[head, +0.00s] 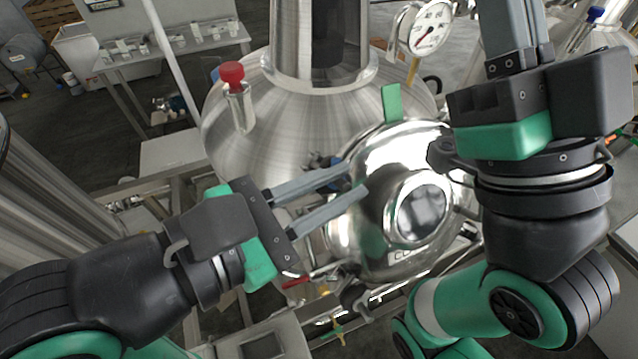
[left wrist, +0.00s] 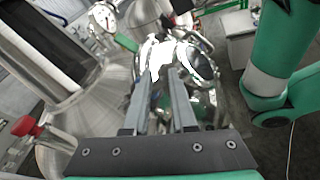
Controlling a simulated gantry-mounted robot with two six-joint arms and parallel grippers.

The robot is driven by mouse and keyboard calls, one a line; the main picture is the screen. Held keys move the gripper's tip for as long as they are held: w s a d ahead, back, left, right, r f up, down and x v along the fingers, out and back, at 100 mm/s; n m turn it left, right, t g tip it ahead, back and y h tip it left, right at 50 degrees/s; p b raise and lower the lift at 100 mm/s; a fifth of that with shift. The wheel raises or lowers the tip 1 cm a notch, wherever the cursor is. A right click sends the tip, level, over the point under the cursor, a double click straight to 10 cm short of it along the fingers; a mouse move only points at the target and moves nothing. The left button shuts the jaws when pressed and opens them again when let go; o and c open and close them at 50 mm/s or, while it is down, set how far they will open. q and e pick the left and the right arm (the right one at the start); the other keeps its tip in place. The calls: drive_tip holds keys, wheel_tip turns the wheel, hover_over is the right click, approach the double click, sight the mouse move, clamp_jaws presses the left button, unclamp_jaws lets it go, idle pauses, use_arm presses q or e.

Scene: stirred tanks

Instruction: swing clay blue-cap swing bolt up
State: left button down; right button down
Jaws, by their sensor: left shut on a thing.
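The steel tank with the domed round lid (head: 385,165) stands in the middle of the head view; its partly hidden label (head: 405,254) starts with "CL". My left gripper (head: 356,179) reaches in from the left, its fingertips at the lid's left rim. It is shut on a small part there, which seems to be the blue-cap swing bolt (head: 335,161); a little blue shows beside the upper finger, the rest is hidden. In the left wrist view the fingers (left wrist: 163,80) point at the lid (left wrist: 178,58). My right gripper's fingers (head: 512,22) run past the top edge, tips unseen.
A red-capped nozzle (head: 232,75) and a pressure gauge (head: 427,35) stand on the tank's top. A green handle (head: 391,103) stands up behind the lid. Pipes and a valve lie below the lid. A bench (head: 175,50) stands at the back left.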

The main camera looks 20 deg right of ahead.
use_arm(q)
drive_tip(key=shift+s+d+f, duration=0.15)
drive_tip(key=shift+d+f, duration=0.1)
drive_tip(key=shift+f, duration=0.4)
drive_tip(key=c, duration=0.9)
unclamp_jaws()
drive_tip(key=shift+s+d, duration=0.1)
drive_tip(key=shift+a, duration=0.2)
drive_tip(key=b+v, duration=0.1)
drive_tip(key=v, duration=1)
drive_tip(key=shift+a+r+b, duration=0.2)
drive_tip(key=shift+r+b, duration=0.1)
drive_tip(key=shift+r, duration=0.15)
